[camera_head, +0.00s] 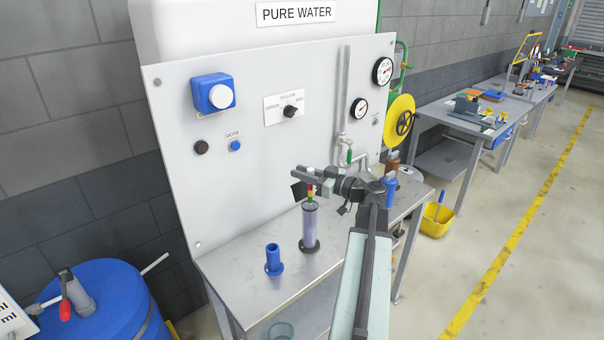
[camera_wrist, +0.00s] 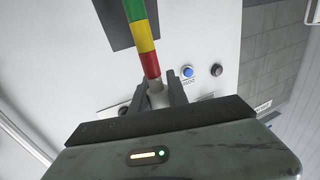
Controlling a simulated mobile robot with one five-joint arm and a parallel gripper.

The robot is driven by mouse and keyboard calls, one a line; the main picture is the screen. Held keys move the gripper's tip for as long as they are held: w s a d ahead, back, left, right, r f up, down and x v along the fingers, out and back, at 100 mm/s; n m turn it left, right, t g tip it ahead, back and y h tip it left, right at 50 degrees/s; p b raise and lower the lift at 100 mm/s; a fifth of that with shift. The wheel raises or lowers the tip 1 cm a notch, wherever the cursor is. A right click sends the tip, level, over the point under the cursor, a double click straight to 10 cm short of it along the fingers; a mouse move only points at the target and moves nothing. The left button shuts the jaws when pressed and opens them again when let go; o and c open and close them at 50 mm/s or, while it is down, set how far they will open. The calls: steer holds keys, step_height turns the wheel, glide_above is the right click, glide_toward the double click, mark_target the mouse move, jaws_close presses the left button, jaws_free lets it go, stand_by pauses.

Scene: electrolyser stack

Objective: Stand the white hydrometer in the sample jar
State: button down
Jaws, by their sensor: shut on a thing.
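My gripper (camera_head: 309,175) is shut on the white hydrometer (camera_head: 311,188), which has red, yellow and green bands. In the wrist view the white end of the hydrometer (camera_wrist: 150,60) sits between my fingers (camera_wrist: 157,92), with the bands beyond them. The sample jar (camera_head: 309,228), a clear, purplish cylinder on a dark base, stands upright on the metal bench. The hydrometer hangs roughly upright over the jar's mouth in the head view. I cannot tell whether its lower end is inside the jar.
A short blue holder (camera_head: 273,261) stands left of the jar on the bench (camera_head: 245,287). The white panel (camera_head: 225,180) with knobs and gauges rises behind. A blue bottle (camera_head: 390,190) stands to the right. The bench front left is clear.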

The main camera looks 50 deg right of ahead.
steer(key=shift+f+b, duration=0.75)
steer(key=shift+f, duration=0.1)
steer(key=c, duration=1.2)
jaws_free()
steer(key=v, duration=0.7)
steer(key=shift+s, duration=0.4)
